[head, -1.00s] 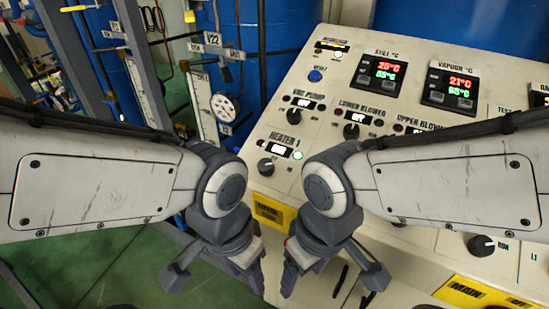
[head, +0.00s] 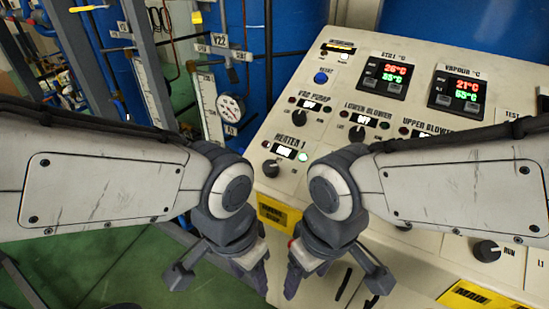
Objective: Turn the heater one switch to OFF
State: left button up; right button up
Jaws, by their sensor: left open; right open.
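The heater one switch is a black rotary knob (head: 271,168) on the sloped cream control panel, under the label HEATER 1 (head: 291,144). A green light (head: 303,157) glows beside its small white display (head: 284,152). My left gripper (head: 258,283) hangs below and in front of the knob, open and empty. My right gripper (head: 292,286) hangs just right of it, also open and empty. Both are apart from the knob, with fingers pointing down. The knob shows in the gap between my two wrists. I cannot read its exact pointer angle.
The VAC PUMP knob (head: 303,119) and LOWER BLOWER knob (head: 357,134) sit higher on the panel. A yellow emergency-stop label (head: 271,211) is on the front edge below. Another knob (head: 487,251) is at lower right. Green floor (head: 110,262) is open at left.

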aim_at(270, 167)
jog(key=u, duration=1.25)
jog(key=k, duration=0.45)
jog(key=z, duration=0.45)
